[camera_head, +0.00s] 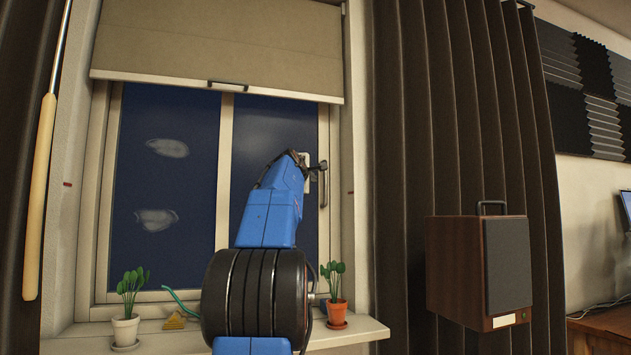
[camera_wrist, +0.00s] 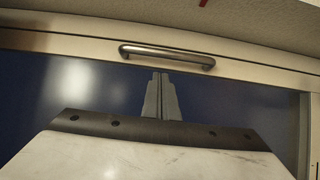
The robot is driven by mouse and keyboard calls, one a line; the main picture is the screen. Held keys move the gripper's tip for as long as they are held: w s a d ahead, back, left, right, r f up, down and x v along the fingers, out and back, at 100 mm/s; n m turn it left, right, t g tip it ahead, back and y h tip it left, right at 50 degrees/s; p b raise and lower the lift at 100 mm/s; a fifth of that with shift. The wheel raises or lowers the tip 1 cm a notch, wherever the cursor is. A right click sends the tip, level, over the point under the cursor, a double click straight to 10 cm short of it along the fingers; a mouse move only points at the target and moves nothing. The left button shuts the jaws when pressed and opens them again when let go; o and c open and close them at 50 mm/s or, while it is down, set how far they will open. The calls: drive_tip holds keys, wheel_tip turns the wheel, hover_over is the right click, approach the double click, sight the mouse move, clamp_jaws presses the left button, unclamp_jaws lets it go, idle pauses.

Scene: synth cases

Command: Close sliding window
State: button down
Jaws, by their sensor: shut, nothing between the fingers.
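The window (camera_head: 224,190) has a cream frame and two dark blue panes split by an upright bar. I cannot tell how far its sash stands open. A metal bar handle (camera_head: 323,188) is upright on the right-hand stile; it also shows in the wrist view (camera_wrist: 167,55), lying across the picture. My gripper (camera_head: 319,167) is at the handle's upper part in the head view. In the wrist view its fingers (camera_wrist: 160,76) are together and empty, over the dark glass, with the tips just short of the handle's bar. Whether they touch it is unclear.
A blind (camera_head: 220,45) covers the window's top. The sill (camera_head: 165,338) holds a white-potted plant (camera_head: 125,328), a terracotta-potted plant (camera_head: 336,311) and a small yellow object (camera_head: 175,321). A dark curtain (camera_head: 450,120) and a wooden speaker (camera_head: 470,270) stand at right.

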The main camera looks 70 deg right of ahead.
drive_tip(key=a, duration=1)
drive_tip(key=shift+s+a, duration=0.15)
drive_tip(key=shift+s, duration=0.2)
drive_tip(key=w+a+f+t+y, duration=0.3)
drive_tip(key=w+a+f+y, duration=0.1)
drive_tip(key=w+a+f, duration=0.85)
drive_tip(key=w+a+f+t+y, duration=0.2)
drive_tip(key=a+f+y, duration=0.3)
drive_tip(key=a+f, duration=1.4)
drive_tip(key=s+a+f+m+y, duration=0.1)
drive_tip(key=s+a+f+y, duration=0.15)
drive_tip(key=a+f, duration=0.65)
drive_tip(key=s+a+f+y, duration=0.25)
drive_tip(key=a+f, duration=0.35)
drive_tip(key=a, duration=0.5)
drive_tip(key=s+a+f+g+y, duration=0.1)
drive_tip(key=s+a+f+y, duration=0.1)
drive_tip(key=s+a+f, duration=0.3)
drive_tip(key=s+a+f+g+y, duration=0.1)
drive_tip(key=s+a+f, duration=0.5)
drive_tip(key=f, duration=0.6)
drive_tip(key=shift+s+a+y, duration=0.15)
drive_tip(key=shift+a+y, duration=0.25)
drive_tip(key=shift+a, duration=0.65)
